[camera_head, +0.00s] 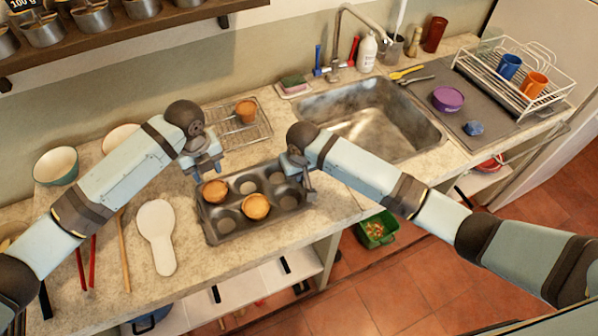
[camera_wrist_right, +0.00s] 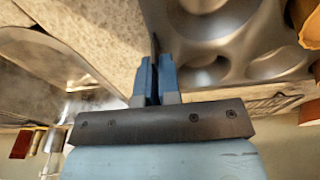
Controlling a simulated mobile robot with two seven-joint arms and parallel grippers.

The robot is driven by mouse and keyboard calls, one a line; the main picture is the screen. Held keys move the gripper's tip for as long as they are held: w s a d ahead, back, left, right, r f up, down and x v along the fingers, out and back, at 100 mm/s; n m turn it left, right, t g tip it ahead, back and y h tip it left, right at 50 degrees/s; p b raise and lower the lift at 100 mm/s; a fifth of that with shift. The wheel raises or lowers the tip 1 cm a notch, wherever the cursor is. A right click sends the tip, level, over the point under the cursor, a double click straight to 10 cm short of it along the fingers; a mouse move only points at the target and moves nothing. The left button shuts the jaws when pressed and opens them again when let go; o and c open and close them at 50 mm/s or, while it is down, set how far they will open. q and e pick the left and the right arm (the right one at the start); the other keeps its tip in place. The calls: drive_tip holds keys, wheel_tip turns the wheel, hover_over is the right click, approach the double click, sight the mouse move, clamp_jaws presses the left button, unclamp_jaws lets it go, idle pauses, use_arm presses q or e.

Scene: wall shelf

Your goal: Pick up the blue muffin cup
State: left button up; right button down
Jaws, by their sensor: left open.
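The muffin tin (camera_head: 229,229) lies on the counter, with muffins in some cups and other cups empty. My left gripper (camera_head: 208,168) is open and empty above its far left corner. My right gripper (camera_head: 308,188) is at the tin's right edge; in the right wrist view its blue fingers (camera_wrist_right: 155,82) are close together around the tin's rim.
A wire rack (camera_head: 262,130) with one muffin (camera_head: 246,111) is behind the tin. A white spoon rest (camera_head: 156,236) lies to its left. The sink (camera_head: 375,120), purple container (camera_head: 447,98) and dish rack (camera_head: 545,100) with blue mug (camera_head: 509,66) are rightward. A shelf (camera_head: 150,30) overhangs the back left.

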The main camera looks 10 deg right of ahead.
use_arm(q)
drive_tip(key=o, duration=1.1)
drive_tip(key=n, duration=0.2)
drive_tip(key=r+n, duration=0.1)
drive_tip(key=n, duration=0.2)
drive_tip(key=shift+s, duration=0.15)
drive_tip(key=n, duration=0.5)
drive_tip(key=n+t+h, duration=0.1)
drive_tip(key=n, duration=1.1)
hover_over(214, 190)
drive_tip(key=a, duration=0.1)
wheel_tip(214, 190, down, 4)
drive_tip(key=shift+s+r, duration=0.1)
drive_tip(key=shift+d+f, duration=0.25)
drive_tip(key=shift+f, duration=1.1)
drive_tip(key=shift+d+f, duration=0.25)
drive_tip(key=shift+f, duration=1.05)
